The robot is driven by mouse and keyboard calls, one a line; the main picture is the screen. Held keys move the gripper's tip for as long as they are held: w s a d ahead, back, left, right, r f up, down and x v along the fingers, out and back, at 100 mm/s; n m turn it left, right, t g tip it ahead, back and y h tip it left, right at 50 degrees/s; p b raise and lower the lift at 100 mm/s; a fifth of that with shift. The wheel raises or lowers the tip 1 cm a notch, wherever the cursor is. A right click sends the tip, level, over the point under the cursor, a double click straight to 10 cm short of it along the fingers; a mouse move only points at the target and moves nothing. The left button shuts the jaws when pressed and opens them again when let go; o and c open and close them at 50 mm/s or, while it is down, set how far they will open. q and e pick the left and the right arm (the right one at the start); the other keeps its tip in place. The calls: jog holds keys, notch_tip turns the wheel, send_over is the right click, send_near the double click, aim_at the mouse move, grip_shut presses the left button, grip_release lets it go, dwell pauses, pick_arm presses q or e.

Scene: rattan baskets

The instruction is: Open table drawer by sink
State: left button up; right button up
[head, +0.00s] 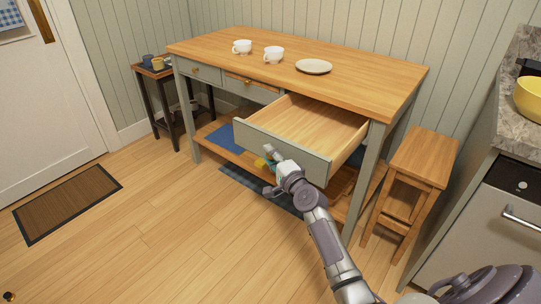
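The wooden table (190,48) with a grey-green frame stands against the wall. Its right-hand drawer (250,134) is pulled well out, and its light wood inside (315,122) is bare where it shows. My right gripper (268,158) is at the lower part of this drawer's front. The drawer's handle is hidden, and I cannot tell whether the fingers hold it or touch the front. My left gripper is not in view.
Two white cups (242,47) and a plate (314,66) stand on the table. A wooden stool (422,158) is right of it, near the counter (515,110) with a yellow bowl (528,98).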

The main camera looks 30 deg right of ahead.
jog(key=o, duration=0.4)
jog(key=s, duration=1.2)
